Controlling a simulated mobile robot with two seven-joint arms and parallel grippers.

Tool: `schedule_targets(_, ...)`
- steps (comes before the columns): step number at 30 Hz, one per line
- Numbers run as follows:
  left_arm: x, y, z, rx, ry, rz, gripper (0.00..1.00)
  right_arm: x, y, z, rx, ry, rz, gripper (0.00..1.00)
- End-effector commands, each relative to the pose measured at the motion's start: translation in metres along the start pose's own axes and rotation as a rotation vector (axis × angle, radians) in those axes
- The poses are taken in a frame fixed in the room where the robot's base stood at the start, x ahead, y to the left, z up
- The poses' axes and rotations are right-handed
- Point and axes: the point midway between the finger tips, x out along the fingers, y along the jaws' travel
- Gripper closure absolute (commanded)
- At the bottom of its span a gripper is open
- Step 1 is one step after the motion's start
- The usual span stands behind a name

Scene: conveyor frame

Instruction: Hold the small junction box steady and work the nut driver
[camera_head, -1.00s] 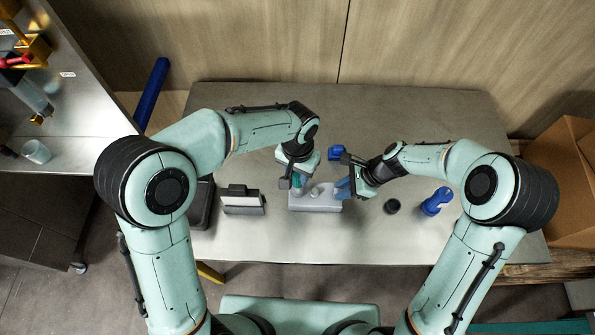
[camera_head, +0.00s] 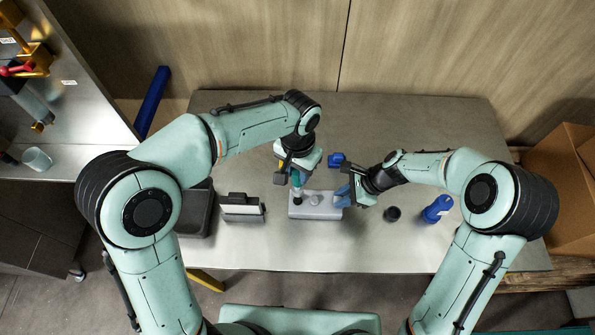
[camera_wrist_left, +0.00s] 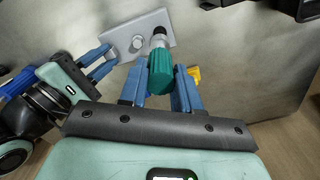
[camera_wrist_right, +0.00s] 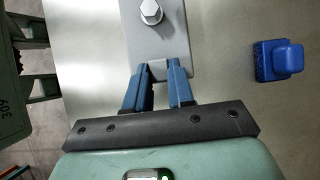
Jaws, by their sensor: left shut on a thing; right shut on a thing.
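The small junction box (camera_head: 325,212) is a light grey block on the table. My right gripper (camera_head: 347,194) is shut on its right end; in the right wrist view the fingers (camera_wrist_right: 158,78) close on the end of the box (camera_wrist_right: 160,42). A hex nut (camera_wrist_right: 151,10) shows on the box top, and also in the left wrist view (camera_wrist_left: 138,41).
A blue block (camera_head: 337,159) lies behind the box. A dark round cup (camera_head: 392,214) and a blue object (camera_head: 437,208) stand to the right. A grey-and-white holder (camera_head: 241,208) and a dark tray (camera_head: 196,220) are to the left.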

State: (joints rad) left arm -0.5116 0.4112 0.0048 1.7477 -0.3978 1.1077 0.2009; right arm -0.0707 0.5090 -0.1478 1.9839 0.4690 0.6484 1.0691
Motion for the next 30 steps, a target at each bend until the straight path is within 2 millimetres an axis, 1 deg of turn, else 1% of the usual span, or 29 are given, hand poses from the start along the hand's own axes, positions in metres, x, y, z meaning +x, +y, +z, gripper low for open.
schedule_targets(1, 0.001, 0.0, 0.0, 0.0, 0.0, 0.001, 0.99, 0.005, 0.005, -0.006, 0.006, 0.007, 0.013, 1.0)
schedule_targets(2, 0.001, 0.0, 0.0, 0.0, 0.0, 0.001, 0.99, 0.005, 0.005, -0.006, 0.006, 0.007, 0.013, 1.0)
schedule_targets(3, 0.001, 0.0, 0.0, 0.0, 0.0, 0.001, 0.99, 0.005, 0.005, -0.006, 0.006, 0.007, 0.013, 0.67)
schedule_targets(5, 0.001, 0.0, 0.0, 0.0, 0.0, 0.001, 0.99, 0.005, 0.005, -0.006, 0.006, 0.007, 0.014, 0.48)
schedule_targets(13, 0.001, 0.0, 0.0, 0.0, 0.0, 0.001, 0.99, 0.004, 0.005, -0.005, 0.005, 0.006, 0.014, 0.47)
schedule_targets(17, 0.001, 0.0, 0.0, 0.0, 0.0, 0.001, 0.99, -0.008, 0.004, -0.004, 0.005, 0.005, 0.01, 0.47)
schedule_targets(20, 0.001, 0.0, 0.0, 0.0, 0.001, 0.0, 0.99, -0.027, 0.002, -0.003, 0.002, 0.005, 0.003, 0.47)
schedule_targets(27, 0.0, 0.0, 0.0, 0.0, 0.001, 0.0, 0.99, -0.081, 0.0, -0.001, 0.001, 0.003, -0.003, 0.47)
schedule_targets(30, 0.0, 0.0, 0.0, 0.0, 0.001, 0.0, 0.99, -0.098, 0.0, -0.001, 0.001, 0.002, -0.004, 0.47)
